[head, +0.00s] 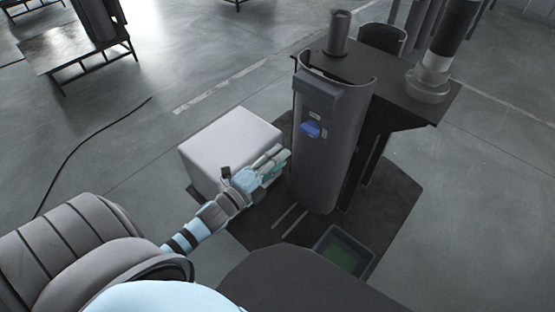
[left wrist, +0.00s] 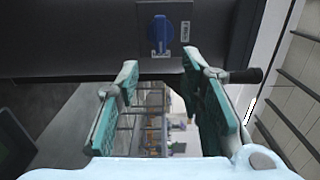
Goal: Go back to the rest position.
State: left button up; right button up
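My left gripper (head: 275,158) reaches in beside the lower left of a dark grey column (head: 325,175), in front of a white box. In the left wrist view its two green-padded fingers (left wrist: 160,85) stand wide apart, with nothing between them. A blue knob (head: 311,130) sits on a grey plate on the column's face, above and to the right of the gripper. It also shows in the left wrist view as a blue knob (left wrist: 160,32), ahead of the fingers and apart from them. My right gripper is in neither view.
The white box (head: 222,140) stands left of the column, close to my left gripper. A dark bench top (head: 395,75) adjoins the column behind. A bin with a green inside (head: 343,251) lies in front. The floor at left is open, apart from a cable (head: 90,145).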

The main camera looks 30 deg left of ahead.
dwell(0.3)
pick_arm(q)
jog(key=s+a+f+n+g+y+p, duration=0.1)
jog(key=s+a+f+n+g, duration=0.15)
jog(key=s+f+n, duration=0.4)
jog(key=s+a+f+n+g+y+p, duration=0.1)
jog(key=s+a+f+n+g+y, duration=0.2)
jog(key=f, duration=0.7)
jog(key=s+a+f+n+g+p, duration=0.1)
jog(key=s+f+n+g+p, duration=0.1)
jog(key=s+f+n+g, duration=0.5)
jog(key=s+d+f+n+g+p, duration=0.1)
jog(key=s+d+f+g+p, duration=0.1)
jog(key=s, duration=0.9)
jog(key=s+d+f+n+g+p, duration=0.2)
jog(key=s+d+f+p, duration=0.2)
jog(key=s, duration=0.7)
jog(key=shift+s+d+f+h, duration=0.35)
jog(key=shift+d+f, duration=0.2)
jog(key=shift+d, duration=0.65)
